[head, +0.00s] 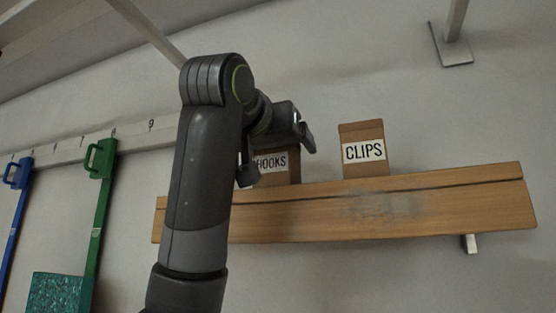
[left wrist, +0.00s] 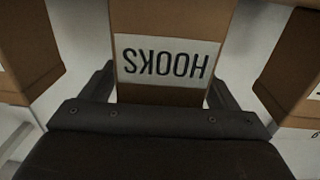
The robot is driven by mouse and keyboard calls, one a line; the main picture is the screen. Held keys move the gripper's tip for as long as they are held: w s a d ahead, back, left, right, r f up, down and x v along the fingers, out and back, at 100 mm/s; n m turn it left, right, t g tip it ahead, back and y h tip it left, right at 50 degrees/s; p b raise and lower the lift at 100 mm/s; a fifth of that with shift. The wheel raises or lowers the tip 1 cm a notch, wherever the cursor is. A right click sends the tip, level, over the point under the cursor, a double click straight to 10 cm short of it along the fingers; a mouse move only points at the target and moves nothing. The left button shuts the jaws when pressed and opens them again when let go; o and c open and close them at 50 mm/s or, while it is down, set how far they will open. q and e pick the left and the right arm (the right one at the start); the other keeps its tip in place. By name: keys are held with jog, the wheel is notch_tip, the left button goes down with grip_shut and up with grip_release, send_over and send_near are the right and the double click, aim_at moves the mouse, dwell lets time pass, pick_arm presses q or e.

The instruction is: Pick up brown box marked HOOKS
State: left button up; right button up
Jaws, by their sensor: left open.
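The brown box marked HOOKS (head: 283,166) stands on the wooden shelf (head: 400,213), partly hidden behind my left gripper (head: 279,158). In the left wrist view the HOOKS box (left wrist: 165,62) is centred, with its white label upside down. My left gripper (left wrist: 160,88) is open, with one finger on each side of the box in that view. Small gaps seem to show between fingers and box; contact cannot be told. My right gripper is in neither view.
A brown box marked CLIPS (head: 363,150) stands to the right on the shelf. The left wrist view shows brown boxes at left (left wrist: 28,60) and right (left wrist: 303,65), close to the fingers. Green (head: 101,195) and blue (head: 17,190) hanging strips are at far left.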

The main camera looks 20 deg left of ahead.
pick_arm(q)
jog(key=shift+s, duration=0.1)
jog(key=shift+c, duration=0.5)
jog(key=c, duration=1)
jog(key=shift+r, duration=0.2)
jog(key=shift+r, duration=4.8)
